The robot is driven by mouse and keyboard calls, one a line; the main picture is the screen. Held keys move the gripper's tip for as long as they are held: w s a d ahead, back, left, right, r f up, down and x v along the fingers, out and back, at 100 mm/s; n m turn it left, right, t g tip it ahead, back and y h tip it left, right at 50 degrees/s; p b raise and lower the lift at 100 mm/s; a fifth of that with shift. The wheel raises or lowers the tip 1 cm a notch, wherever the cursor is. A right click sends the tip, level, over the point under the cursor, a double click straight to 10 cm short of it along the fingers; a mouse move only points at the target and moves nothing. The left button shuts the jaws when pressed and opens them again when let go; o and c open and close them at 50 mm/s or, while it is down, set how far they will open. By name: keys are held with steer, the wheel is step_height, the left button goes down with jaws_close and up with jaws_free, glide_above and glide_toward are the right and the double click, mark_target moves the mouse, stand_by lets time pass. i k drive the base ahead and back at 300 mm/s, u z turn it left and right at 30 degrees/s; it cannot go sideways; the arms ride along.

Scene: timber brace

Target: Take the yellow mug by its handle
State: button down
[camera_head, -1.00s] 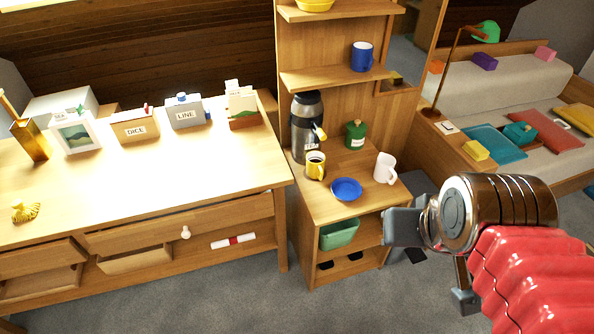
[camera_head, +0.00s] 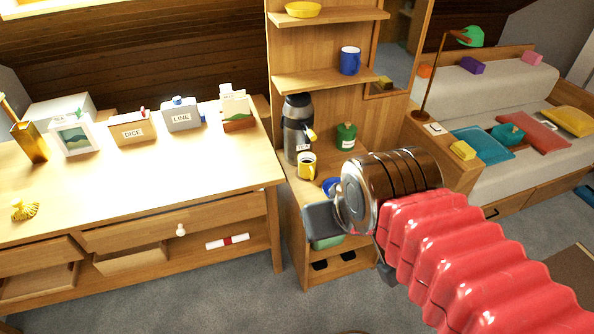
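The yellow mug (camera_head: 307,166) stands upright on the wooden shelf unit's counter (camera_head: 296,189), in front of a steel and black flask. Its rim and dark inside show; I cannot make out its handle clearly. My gripper (camera_head: 322,222) is at the counter's front, below and right of the mug and apart from it in the picture. A grey finger shows at its left, but my wrist hides most of the gripper, so its opening cannot be judged. My arm covers the right part of the counter.
The flask (camera_head: 298,128) stands close behind the mug, and a green jar (camera_head: 346,136) is behind to the right. A blue bowl (camera_head: 330,186) is partly hidden by my wrist. A blue mug (camera_head: 350,61) sits on the shelf above. A desk (camera_head: 150,190) adjoins at left.

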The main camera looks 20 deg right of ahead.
mark_target(307, 161)
steer(key=z, duration=0.1)
steer(key=i, duration=0.95)
steer(key=z, duration=0.3)
